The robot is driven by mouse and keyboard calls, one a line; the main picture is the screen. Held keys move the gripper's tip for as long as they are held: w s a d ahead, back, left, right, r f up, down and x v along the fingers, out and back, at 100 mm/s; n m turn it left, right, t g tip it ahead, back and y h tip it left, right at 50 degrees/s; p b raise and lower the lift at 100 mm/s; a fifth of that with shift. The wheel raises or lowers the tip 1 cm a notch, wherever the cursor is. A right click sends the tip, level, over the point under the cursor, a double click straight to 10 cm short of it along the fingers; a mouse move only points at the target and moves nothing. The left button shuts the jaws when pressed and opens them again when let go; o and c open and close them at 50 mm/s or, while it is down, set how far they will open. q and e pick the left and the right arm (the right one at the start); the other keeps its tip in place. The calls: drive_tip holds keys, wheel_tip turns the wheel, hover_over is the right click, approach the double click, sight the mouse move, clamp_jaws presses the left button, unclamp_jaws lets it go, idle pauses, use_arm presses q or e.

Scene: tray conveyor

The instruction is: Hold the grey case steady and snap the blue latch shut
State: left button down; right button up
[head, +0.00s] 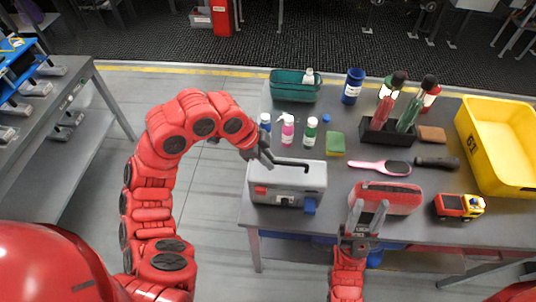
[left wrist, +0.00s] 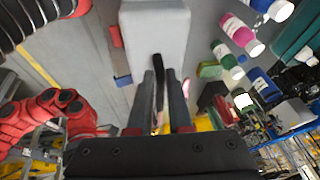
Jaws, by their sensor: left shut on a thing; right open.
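The grey case (head: 312,178) stands on the front left of the table with its dark handle (head: 293,164) on top. The blue latch (head: 310,206) is low on its front, toward the right; it also shows in the left wrist view (left wrist: 123,81). A red latch (head: 261,190) is at the front left. My left gripper (head: 266,157) is shut on the case's handle, which shows between its fingers in the left wrist view (left wrist: 158,72). My right gripper (head: 367,212) is open and empty, to the right of the case at the table's front edge.
A red and grey case (head: 398,196) lies just behind my right gripper. A toy truck (head: 460,206) and a yellow bin (head: 492,118) are further right.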

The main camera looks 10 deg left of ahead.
use_arm(q)
drive_tip(key=shift+f, duration=0.4)
drive_tip(key=c, duration=1)
unclamp_jaws()
clamp_jaws()
idle(1.1)
